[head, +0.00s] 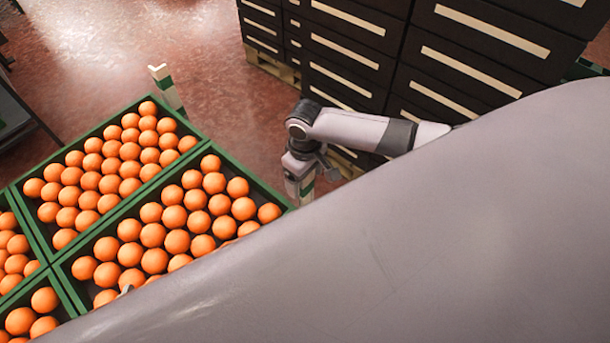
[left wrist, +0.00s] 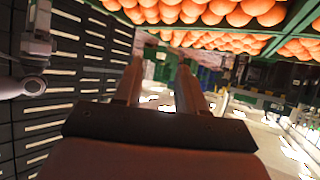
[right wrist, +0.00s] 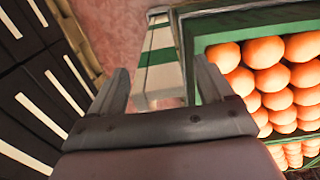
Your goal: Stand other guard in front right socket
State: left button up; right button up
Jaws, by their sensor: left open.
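One white guard with a green band (head: 166,90) stands upright at the far corner of the orange crates. Another guard (head: 305,190), white and green, is at the right corner of the near crate, below my right gripper (head: 298,165). In the right wrist view this guard (right wrist: 160,65) lies between the spread fingers of my right gripper (right wrist: 162,80), with a narrow gap on each side, beside the crate corner. Its foot and socket are hidden. My left gripper (left wrist: 160,85) is open and empty; in the head view my large arm link hides it.
Green crates (head: 203,132) full of oranges (head: 177,241) fill the left and middle. Stacked dark crates with pale strips (head: 350,60) stand behind my right arm. The red floor (head: 215,65) between them is clear.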

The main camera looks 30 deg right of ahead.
pick_arm(q)
jog(key=a+p, duration=0.1)
jog(key=s+a+f+y+p, duration=0.1)
jog(key=p, duration=0.1)
jog(key=shift+a+f+n+g, duration=0.15)
jog(key=shift+n+g, duration=0.15)
jog(key=shift+n, duration=0.1)
pick_arm(e)
notch_tip(320, 180, up, 7)
jog(key=shift+r, duration=0.15)
